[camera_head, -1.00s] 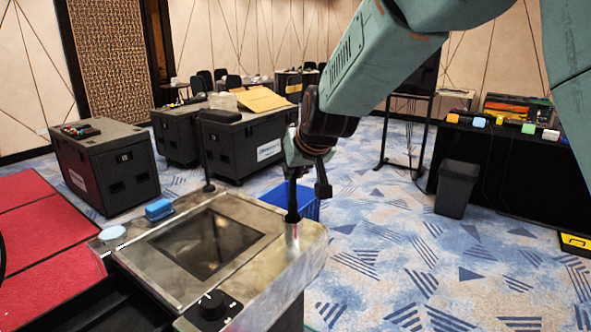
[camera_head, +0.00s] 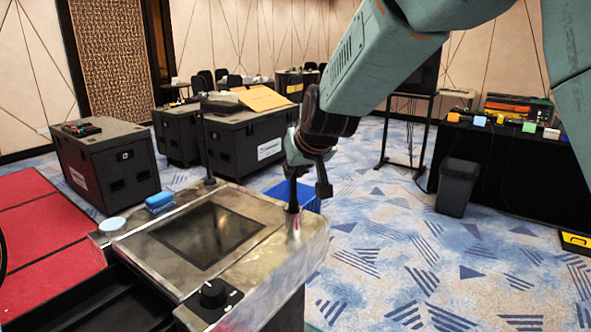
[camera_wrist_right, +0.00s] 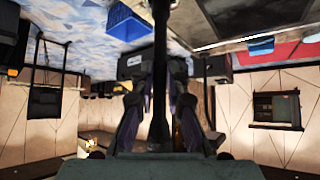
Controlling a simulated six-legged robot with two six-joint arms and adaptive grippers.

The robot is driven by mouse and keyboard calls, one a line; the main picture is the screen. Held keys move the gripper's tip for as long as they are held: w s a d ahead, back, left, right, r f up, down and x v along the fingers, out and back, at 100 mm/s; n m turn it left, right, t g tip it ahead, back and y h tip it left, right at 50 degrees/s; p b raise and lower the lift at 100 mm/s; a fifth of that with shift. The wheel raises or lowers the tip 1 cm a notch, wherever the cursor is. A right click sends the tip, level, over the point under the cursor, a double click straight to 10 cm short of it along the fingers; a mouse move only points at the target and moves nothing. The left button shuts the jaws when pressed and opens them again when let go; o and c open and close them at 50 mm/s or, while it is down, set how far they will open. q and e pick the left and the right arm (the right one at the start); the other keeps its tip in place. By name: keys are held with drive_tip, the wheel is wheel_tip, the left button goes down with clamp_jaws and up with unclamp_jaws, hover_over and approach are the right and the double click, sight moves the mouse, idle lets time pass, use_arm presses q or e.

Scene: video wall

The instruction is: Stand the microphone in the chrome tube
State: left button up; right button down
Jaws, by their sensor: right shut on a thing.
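My right gripper (camera_head: 308,170) is shut on the microphone (camera_head: 293,192), a dark upright rod above the right rear corner of the metal console. In the right wrist view the microphone (camera_wrist_right: 159,70) is a long dark rod running between the two fingers (camera_wrist_right: 158,115). The chrome tube (camera_head: 296,226) is a small shiny upright piece on that console corner, directly below the microphone. The microphone's lower end is at or very close to the tube's mouth. I cannot tell whether it is inside. My left gripper is not in view.
The console (camera_head: 262,262) carries a dark screen (camera_head: 208,234), a black knob (camera_head: 213,292), a blue block (camera_head: 159,201) and a pale round disc (camera_head: 112,224). A thin black rod (camera_head: 203,150) rises at its rear left. A blue crate (camera_head: 307,197) is behind.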

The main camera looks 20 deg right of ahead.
sight(294, 183)
drive_tip(key=shift+w+f, duration=0.25)
drive_tip(key=shift+f, duration=0.15)
drive_tip(key=shift+s+a+f+b, duration=0.1)
drive_tip(key=shift+s+f+b, duration=0.1)
drive_tip(key=shift+b, duration=0.35)
drive_tip(key=shift+f, duration=0.1)
drive_tip(key=shift+w+f+b, duration=0.15)
drive_tip(key=shift+f+b, duration=0.25)
drive_tip(key=shift+f, duration=0.2)
drive_tip(key=shift+f+b, duration=0.15)
drive_tip(key=shift+b, duration=0.25)
drive_tip(key=c, duration=1.3)
unclamp_jaws()
drive_tip(key=shift+f, duration=0.1)
